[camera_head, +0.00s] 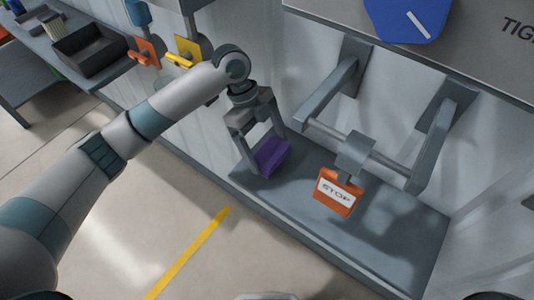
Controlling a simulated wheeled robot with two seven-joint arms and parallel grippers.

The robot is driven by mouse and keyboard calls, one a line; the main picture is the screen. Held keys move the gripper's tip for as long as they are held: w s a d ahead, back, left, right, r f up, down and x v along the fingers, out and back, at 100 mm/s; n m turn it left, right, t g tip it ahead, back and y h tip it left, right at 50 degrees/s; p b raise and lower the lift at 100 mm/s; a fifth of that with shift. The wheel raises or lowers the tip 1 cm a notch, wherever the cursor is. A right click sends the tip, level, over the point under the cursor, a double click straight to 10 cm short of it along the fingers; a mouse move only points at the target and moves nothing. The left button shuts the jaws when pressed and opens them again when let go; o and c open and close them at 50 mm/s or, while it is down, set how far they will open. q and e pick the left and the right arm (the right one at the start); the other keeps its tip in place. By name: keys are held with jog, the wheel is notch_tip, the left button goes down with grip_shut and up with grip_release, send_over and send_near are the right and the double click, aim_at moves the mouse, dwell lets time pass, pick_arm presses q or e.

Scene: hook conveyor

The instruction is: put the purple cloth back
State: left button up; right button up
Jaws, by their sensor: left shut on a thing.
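The purple cloth (272,155) is a small folded block between the fingers of my left gripper (265,157). The left gripper is shut on it and points down, over the left part of the grey shelf (385,247) by the wall. From this view I cannot tell whether the cloth touches the shelf or hangs just above it. My right gripper is not in view.
A dark tray (89,52) stands on a bench at upper left. Orange (147,52) and yellow (189,49) tags hang behind my arm.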

aim_at(264, 148)
pick_arm(q)
jog(key=shift+f+p, duration=0.7)
jog(key=shift+f, duration=1.15)
jog(key=shift+f, duration=0.1)
jog(key=o, duration=0.8)
jog(key=shift+o, duration=0.2)
jog(key=p+v, duration=0.4)
jog(key=v, duration=0.2)
jog(key=shift+s+d, duration=0.1)
jog(key=shift+s, duration=0.05)
jog(key=shift+p+v, duration=0.65)
jog(key=shift+v, duration=0.3)
